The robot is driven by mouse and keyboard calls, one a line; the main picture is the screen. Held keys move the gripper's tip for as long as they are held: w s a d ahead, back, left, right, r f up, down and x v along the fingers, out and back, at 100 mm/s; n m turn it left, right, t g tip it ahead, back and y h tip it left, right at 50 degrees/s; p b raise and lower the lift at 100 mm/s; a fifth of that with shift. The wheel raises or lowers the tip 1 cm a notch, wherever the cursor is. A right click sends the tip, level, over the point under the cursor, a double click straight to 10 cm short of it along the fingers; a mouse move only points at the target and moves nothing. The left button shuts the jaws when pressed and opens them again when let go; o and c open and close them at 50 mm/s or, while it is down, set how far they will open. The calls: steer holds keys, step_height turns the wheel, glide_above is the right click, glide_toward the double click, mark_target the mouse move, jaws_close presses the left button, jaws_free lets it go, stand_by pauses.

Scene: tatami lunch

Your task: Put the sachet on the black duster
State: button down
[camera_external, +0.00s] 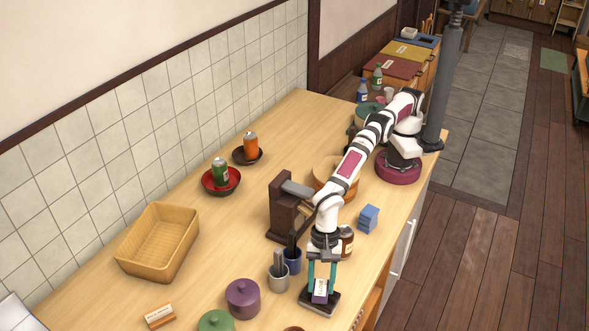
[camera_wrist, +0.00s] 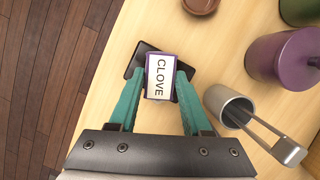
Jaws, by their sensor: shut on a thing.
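The sachet (camera_wrist: 160,77) is a small purple packet with a white label reading CLOVE. My gripper (camera_external: 321,285) points down with its teal fingers shut on the sachet, one on each side. In the wrist view the sachet sits between the fingertips (camera_wrist: 158,88). The black duster (camera_external: 318,303) is a flat dark block on the counter, directly below the sachet. In the wrist view the duster (camera_wrist: 141,56) shows behind the sachet and is partly hidden by it and the fingers. I cannot tell whether the sachet touches the duster.
A grey cup with utensils (camera_wrist: 232,106) and a purple lidded pot (camera_wrist: 280,57) stand close beside my gripper. A blue cup (camera_external: 292,262) and a brown jar (camera_external: 346,243) are behind it. The counter's front edge (camera_wrist: 106,50) is near.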

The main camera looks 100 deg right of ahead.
steer(key=shift+c, duration=1.8)
jaws_free()
steer(key=shift+f, duration=0.1)
